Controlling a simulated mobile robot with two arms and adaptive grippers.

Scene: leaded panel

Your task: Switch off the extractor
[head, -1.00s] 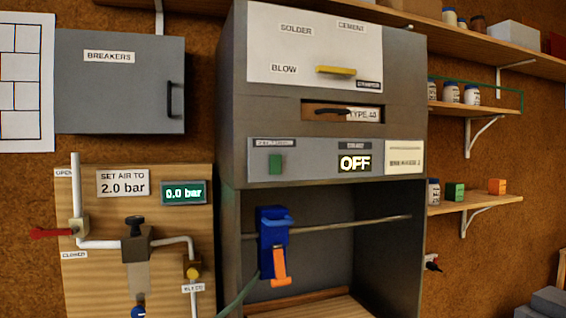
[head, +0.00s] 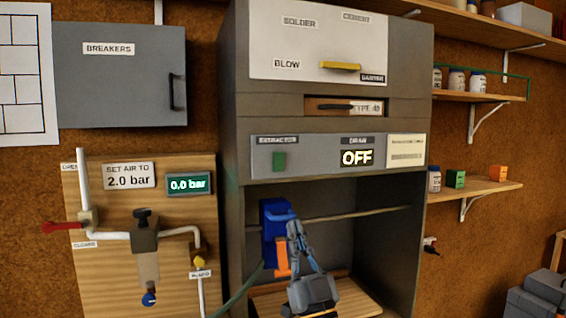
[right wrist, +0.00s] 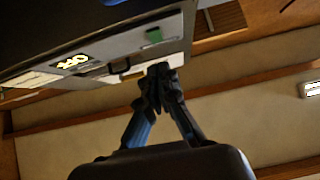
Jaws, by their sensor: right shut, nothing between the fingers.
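The extractor panel on the grey cabinet has a green switch (head: 279,161) under an "EXTRACTOR" label. To its right the draw display (head: 357,158) reads OFF. My right gripper (head: 293,224) is in front of the cabinet's open bay, below the switch and in front of the blue holder with the orange part. It is shut and empty. In the right wrist view its closed fingertips (right wrist: 160,72) point toward the panel, with the green switch (right wrist: 154,35) just beyond and apart from them. The OFF display (right wrist: 72,62) also shows there. My left gripper is not in view.
A blue holder (head: 275,215) with an orange part (head: 281,257) hangs at the rail in the bay. An air board (head: 115,270) with a red-handled valve and a 0.0 bar display stands left. A breaker box (head: 120,95) is above it. Shelves with jars are right.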

